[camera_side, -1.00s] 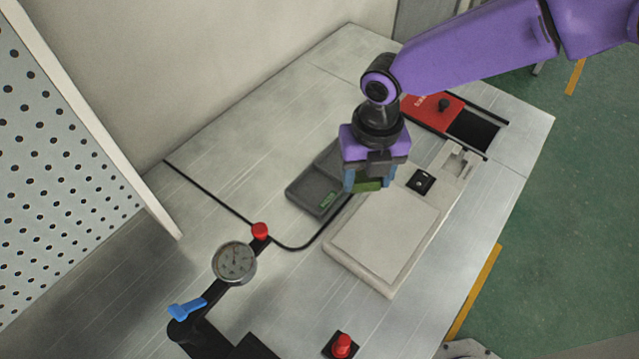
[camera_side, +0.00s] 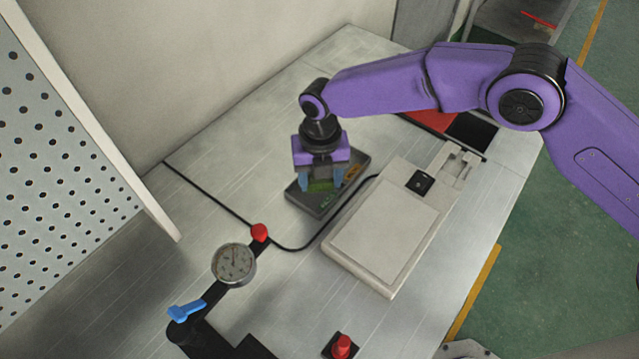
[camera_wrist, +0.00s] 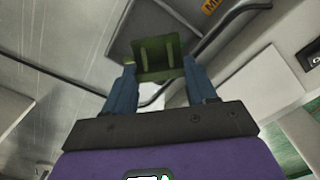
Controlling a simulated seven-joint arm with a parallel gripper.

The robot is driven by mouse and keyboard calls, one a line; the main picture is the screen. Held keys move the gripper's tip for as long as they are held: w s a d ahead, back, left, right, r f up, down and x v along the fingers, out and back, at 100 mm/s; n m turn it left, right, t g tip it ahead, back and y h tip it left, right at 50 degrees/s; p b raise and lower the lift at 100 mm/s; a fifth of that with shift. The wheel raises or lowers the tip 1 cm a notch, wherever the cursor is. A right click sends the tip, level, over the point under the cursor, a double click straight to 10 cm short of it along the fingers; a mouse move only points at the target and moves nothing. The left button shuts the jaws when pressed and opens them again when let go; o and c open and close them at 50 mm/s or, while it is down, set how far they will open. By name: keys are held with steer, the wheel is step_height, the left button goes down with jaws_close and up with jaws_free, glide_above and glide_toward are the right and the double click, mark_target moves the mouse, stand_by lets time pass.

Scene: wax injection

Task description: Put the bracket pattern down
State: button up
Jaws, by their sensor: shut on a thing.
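The green bracket pattern (camera_wrist: 158,58) is held between the two blue fingers of my gripper (camera_wrist: 158,85) in the wrist view. In the side view my gripper (camera_side: 321,183) points down over the near part of the dark grey tray (camera_side: 295,193), with the bracket pattern (camera_side: 320,186) between its fingertips. The tray also shows behind the pattern in the wrist view (camera_wrist: 125,40). An orange label (camera_side: 353,171) is on its far part and a green label on its near part. I cannot tell whether the pattern touches the tray.
A pale flat device (camera_side: 385,235) with a light plate stands right of the tray. A black cable (camera_side: 215,198) runs around the tray. A dial gauge (camera_side: 234,263) with red and blue knobs is at the near left. A red panel (camera_side: 432,118) lies behind.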

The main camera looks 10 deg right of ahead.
mark_target(320, 181)
step_height(320, 181, down, 3)
steer(key=shift+f, duration=0.15)
